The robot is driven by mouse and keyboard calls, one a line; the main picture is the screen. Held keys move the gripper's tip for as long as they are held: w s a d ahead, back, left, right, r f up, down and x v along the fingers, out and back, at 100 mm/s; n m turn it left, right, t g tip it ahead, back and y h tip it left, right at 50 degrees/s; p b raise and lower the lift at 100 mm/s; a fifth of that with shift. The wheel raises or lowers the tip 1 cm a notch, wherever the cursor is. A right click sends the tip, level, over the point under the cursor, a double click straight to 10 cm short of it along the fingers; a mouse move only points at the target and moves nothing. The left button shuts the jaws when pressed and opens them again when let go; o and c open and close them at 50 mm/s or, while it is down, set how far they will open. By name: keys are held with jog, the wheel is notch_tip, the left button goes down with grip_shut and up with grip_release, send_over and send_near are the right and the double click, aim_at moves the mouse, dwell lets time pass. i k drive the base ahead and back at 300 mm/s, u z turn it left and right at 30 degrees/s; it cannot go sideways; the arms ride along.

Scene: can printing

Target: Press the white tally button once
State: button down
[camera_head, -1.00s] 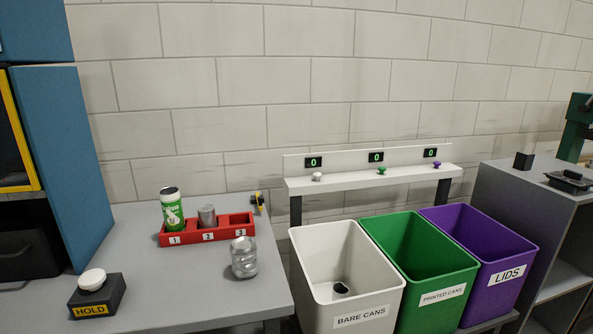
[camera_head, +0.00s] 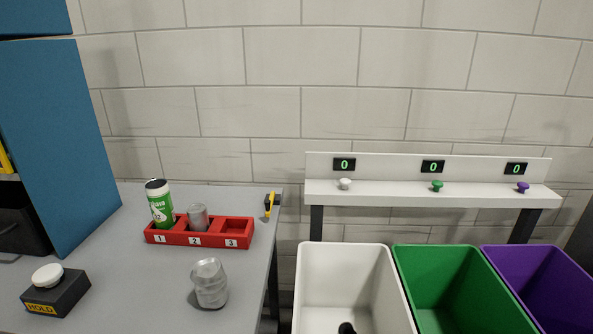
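The white tally button (camera_head: 345,184) sits at the left end of a white shelf (camera_head: 400,196) above the bins. The small display (camera_head: 344,164) behind it reads 0. A green button (camera_head: 437,186) and a purple button (camera_head: 523,187) stand farther right on the same shelf, and their displays also read 0. My gripper is not in view, and nothing touches the white button.
Below the shelf stand a white bin (camera_head: 310,290), a green bin (camera_head: 407,283) and a purple bin (camera_head: 500,272). The grey table (camera_head: 130,290) at left bears a red rack (camera_head: 176,238), cans and a HOLD button (camera_head: 48,274).

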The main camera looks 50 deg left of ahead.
aim_at(345, 183)
jog(key=u, duration=1)
jog(key=i, duration=0.9)
jog(key=u, duration=1.05)
